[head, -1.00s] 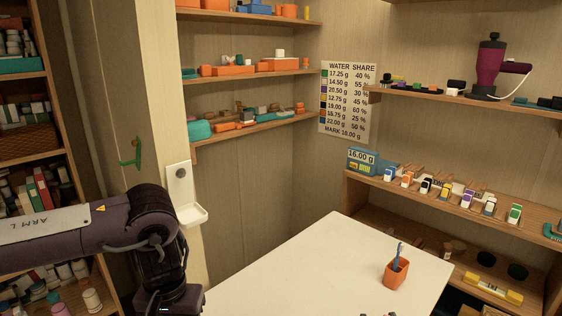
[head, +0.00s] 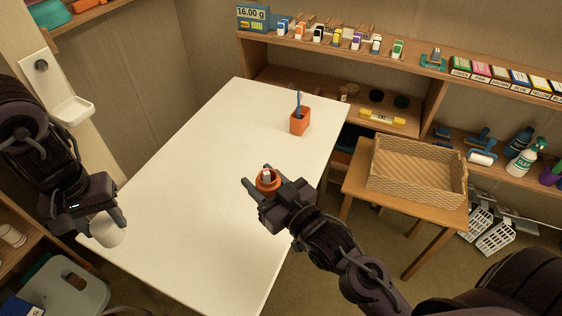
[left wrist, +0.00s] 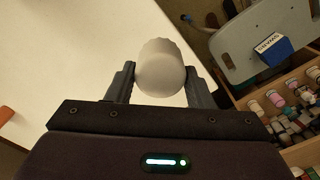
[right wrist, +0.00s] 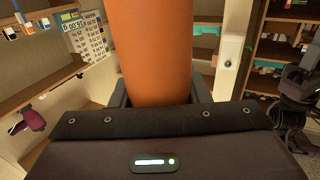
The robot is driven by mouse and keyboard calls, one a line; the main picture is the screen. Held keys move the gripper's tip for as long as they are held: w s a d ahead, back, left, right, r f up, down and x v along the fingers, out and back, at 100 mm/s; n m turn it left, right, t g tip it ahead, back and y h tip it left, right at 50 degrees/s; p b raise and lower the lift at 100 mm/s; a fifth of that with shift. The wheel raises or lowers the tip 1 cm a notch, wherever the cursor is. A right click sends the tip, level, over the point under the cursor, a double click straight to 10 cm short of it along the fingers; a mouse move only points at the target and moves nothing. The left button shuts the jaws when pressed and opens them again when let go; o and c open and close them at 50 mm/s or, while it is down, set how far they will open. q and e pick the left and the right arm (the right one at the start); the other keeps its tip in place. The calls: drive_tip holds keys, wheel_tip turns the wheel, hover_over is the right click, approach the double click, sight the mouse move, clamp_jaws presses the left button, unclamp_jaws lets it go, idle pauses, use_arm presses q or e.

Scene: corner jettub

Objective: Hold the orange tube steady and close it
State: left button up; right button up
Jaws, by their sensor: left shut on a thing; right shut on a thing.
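My right gripper (head: 266,190) is shut on the orange tube (head: 268,177) and holds it near the middle of the white table's right edge. Its top is open, and something small, white and reddish shows inside. In the right wrist view the tube (right wrist: 156,50) stands upright between the fingers. My left gripper (head: 104,222) is shut on a white round cap (head: 108,233) at the table's left edge, well apart from the tube. The cap also shows between the fingers in the left wrist view (left wrist: 161,68).
The white table (head: 190,150) is mostly bare. A wicker basket (head: 415,172) sits on a wooden stool to the right. A grey stool (head: 62,290) is at the lower left.

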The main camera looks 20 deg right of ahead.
drive_tip(key=s+a+f+n+g+y, duration=0.1)
drive_tip(key=a+n+g+y, duration=0.2)
drive_tip(key=a, duration=0.4)
drive_tip(key=n+y, duration=0.1)
drive_tip(key=y, duration=0.1)
drive_tip(key=shift+a+y, duration=0.25)
drive_tip(key=shift+y, duration=0.15)
use_arm(q)
drive_tip(key=s+d+r+m, duration=0.1)
drive_tip(key=d+r+m, duration=0.4)
drive_tip(key=d, duration=0.8)
drive_tip(key=s+d+r+m, duration=0.2)
drive_tip(key=d+r+m, duration=0.4)
drive_tip(key=d, duration=0.6)
drive_tip(key=shift+s+d+r, duration=0.15)
drive_tip(key=shift+d+r, duration=0.2)
drive_tip(key=shift+r, duration=0.3)
drive_tip(key=shift+f, duration=2)
